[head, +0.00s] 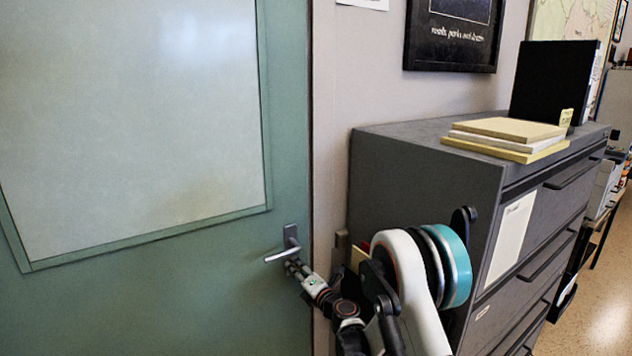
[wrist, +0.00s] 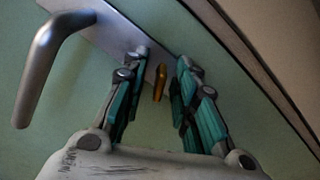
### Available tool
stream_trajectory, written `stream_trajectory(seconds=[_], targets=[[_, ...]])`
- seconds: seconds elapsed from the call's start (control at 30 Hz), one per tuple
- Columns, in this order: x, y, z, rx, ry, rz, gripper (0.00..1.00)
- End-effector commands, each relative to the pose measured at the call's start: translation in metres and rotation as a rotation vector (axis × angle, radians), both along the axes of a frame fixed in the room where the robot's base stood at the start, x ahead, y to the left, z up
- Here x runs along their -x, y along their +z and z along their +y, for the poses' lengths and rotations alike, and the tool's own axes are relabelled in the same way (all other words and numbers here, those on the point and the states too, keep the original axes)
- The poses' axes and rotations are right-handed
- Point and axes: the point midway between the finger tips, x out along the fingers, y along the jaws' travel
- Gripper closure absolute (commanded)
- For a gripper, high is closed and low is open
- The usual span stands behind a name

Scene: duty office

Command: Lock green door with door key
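The green door (head: 170,300) is shut and fills the left of the head view, with a pale panel set in it. Its metal lever handle (head: 283,246) points left; in the wrist view the handle (wrist: 50,55) and its plate (wrist: 110,30) are at the upper left. A small brass piece, seemingly the door key (wrist: 160,82), stands at the plate below the handle; how far it sits in the lock cannot be told. My gripper (head: 292,266) is just below the handle. In the wrist view its fingers (wrist: 161,62) are parted around the key, with gaps on both sides.
A grey filing cabinet (head: 420,160) stands right of the door, close beside my arm. Folders (head: 508,132) and a black binder (head: 555,82) are on top. The door frame edge (wrist: 250,50) runs close right of my gripper. Floor (head: 605,300) is clear at far right.

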Motion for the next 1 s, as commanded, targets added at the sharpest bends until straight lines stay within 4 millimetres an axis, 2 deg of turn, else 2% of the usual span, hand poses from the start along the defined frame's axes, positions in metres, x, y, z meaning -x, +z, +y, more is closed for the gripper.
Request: stream_trajectory(seconds=[0.03, 0.1, 0.37, 0.73, 1.0], targets=[[0.0000, 0.0000, -0.0001, 0.000, 0.000, 0.000, 0.90], [0.0000, 0.0000, -0.0002, 0.000, 0.000, 0.000, 1.00], [0.0001, -0.0007, -0.0004, -0.017, 0.000, 0.012, 1.00], [0.0000, -0.0024, -0.0005, -0.367, -0.001, 0.243, 1.00], [0.0000, -0.0004, -0.0005, -0.434, -0.001, 0.288, 1.00]])
